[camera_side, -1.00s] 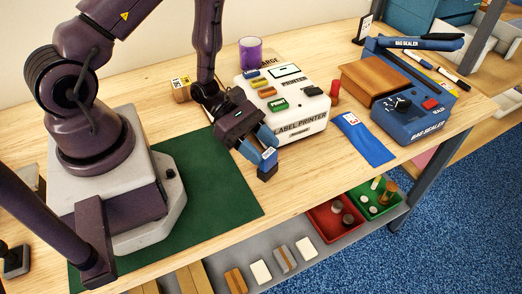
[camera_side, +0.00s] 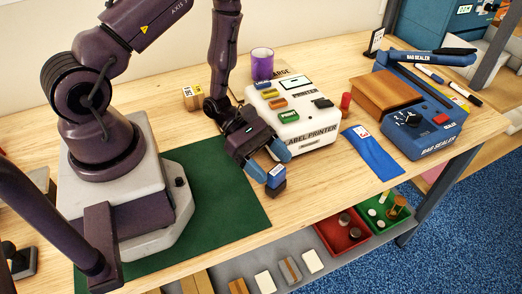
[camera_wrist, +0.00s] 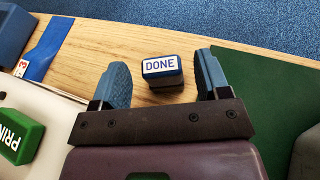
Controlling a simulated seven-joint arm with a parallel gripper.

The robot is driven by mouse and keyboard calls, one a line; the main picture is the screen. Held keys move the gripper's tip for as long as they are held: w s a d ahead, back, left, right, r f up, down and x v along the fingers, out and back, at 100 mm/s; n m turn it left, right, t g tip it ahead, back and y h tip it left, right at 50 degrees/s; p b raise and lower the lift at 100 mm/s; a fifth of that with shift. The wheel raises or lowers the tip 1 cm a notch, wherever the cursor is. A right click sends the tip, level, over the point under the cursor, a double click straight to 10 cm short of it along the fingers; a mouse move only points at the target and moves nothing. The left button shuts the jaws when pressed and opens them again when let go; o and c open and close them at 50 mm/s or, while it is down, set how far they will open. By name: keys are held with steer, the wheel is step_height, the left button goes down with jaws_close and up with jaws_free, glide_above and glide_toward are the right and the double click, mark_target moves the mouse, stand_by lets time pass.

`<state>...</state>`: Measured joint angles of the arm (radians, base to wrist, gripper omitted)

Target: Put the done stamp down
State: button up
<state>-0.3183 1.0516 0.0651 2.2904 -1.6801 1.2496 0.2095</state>
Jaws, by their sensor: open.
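The done stamp (camera_side: 276,178) is a small block with a blue top, a white label and a dark base. It stands upright on the wooden table, near the front edge and right of the green mat. In the wrist view the stamp (camera_wrist: 161,67) shows its "DONE" label between my two blue fingers, with a gap on each side. My gripper (camera_side: 269,160) is open and empty, just behind the stamp in the side view. The gripper (camera_wrist: 162,84) also shows in the wrist view, its fingers clear of the stamp.
A white label printer (camera_side: 310,133) stands behind and right of the stamp. A blue bag (camera_side: 370,152) lies farther right, before the blue bag sealer (camera_side: 435,137). The green mat (camera_side: 215,195) is bare near the stamp. Trays and blocks lie on a lower shelf.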

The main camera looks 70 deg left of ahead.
steer(key=v, duration=1.1)
steer(key=s+d+r+m+y, duration=0.2)
steer(key=r+m+y, duration=0.4)
steer(key=r+m, duration=0.5)
steer(key=s+d+r+m+y, duration=0.2)
steer(key=r+m+y, duration=0.4)
steer(key=r+m, duration=0.5)
step_height(320, 180, up, 4)
steer(key=shift+s+f+t, duration=0.15)
steer(key=shift+s+t, duration=0.15)
steer(key=shift+s, duration=0.2)
